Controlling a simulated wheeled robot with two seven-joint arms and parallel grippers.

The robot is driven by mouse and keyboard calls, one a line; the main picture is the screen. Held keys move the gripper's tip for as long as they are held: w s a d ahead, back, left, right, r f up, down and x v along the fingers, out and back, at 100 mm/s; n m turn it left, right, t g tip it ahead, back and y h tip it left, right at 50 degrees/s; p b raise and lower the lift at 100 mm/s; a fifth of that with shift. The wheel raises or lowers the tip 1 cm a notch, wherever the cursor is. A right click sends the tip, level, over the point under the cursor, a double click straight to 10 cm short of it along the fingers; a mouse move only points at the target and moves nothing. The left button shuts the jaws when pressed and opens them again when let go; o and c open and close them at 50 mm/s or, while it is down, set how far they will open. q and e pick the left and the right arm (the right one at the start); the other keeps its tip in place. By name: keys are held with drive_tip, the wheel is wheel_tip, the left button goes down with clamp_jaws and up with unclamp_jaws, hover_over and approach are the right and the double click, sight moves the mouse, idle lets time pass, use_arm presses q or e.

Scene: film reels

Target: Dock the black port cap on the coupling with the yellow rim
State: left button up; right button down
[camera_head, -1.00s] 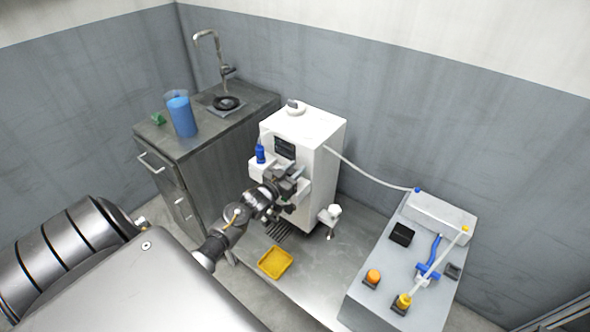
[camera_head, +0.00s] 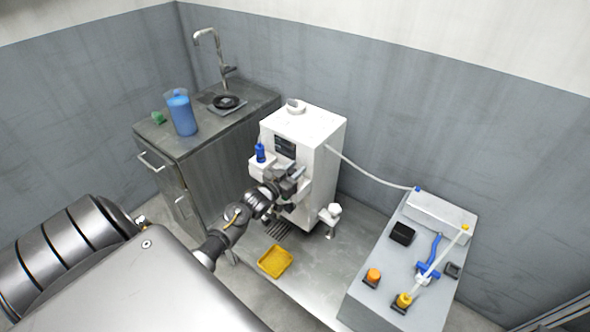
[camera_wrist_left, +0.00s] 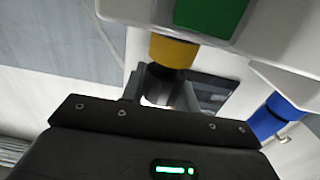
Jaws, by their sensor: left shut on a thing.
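My left gripper (camera_head: 290,182) is at the front of the white machine (camera_head: 318,150). In the left wrist view, the left gripper (camera_wrist_left: 168,84) has its fingers just below the coupling with the yellow rim (camera_wrist_left: 173,52). A dark piece, which looks like the black port cap (camera_wrist_left: 165,73), is between the fingers, right under the rim. It seems to be touching or very close to the rim; I cannot tell whether it is seated. The fingers hide most of it. In the head view, the arm and gripper hide the coupling. My right gripper is not in view.
A blue-rimmed part (camera_wrist_left: 272,118) and a green panel (camera_wrist_left: 212,14) are close to the gripper. A yellow tray (camera_head: 275,261) lies below. A grey bench (camera_head: 385,295) with caps and a hose stands right; a sink cabinet (camera_head: 205,150) stands left.

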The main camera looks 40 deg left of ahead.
use_arm(q)
drive_tip(key=shift+f, duration=0.4)
drive_tip(key=o, duration=0.7)
drive_tip(key=shift+c, duration=0.2)
drive_tip(key=shift+s, duration=0.1)
drive_tip(key=shift+s+r+p, duration=0.1)
drive_tip(key=shift+s+p, duration=0.25)
drive_tip(key=shift+s, duration=0.2)
drive_tip(key=shift+s+p, duration=1.15)
drive_tip(key=shift+s, duration=1.05)
drive_tip(key=s+p, duration=0.2)
drive_tip(key=s, duration=0.3)
drive_tip(key=shift+s, duration=0.15)
